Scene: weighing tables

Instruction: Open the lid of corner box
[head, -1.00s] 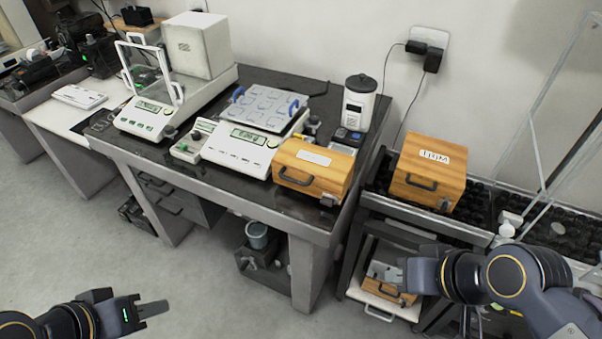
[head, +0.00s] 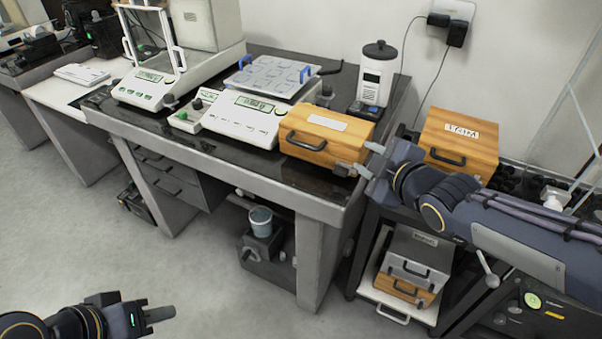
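My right gripper (head: 368,160) is just right of the box's front right corner, near the latch. Its two fingertips are apart with nothing seen between them; whether one touches the box is unclear. My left gripper (head: 160,314) is low at the bottom left over the floor, far from the box. Its fingers overlap in this view, so its opening is unclear.
A second wooden box (head: 466,123) stands on the lower side stand, partly behind my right arm. A white scale (head: 240,128) is left of the corner box, and a white canister (head: 374,82) is behind it. Smaller boxes (head: 412,270) sit on the shelf below.

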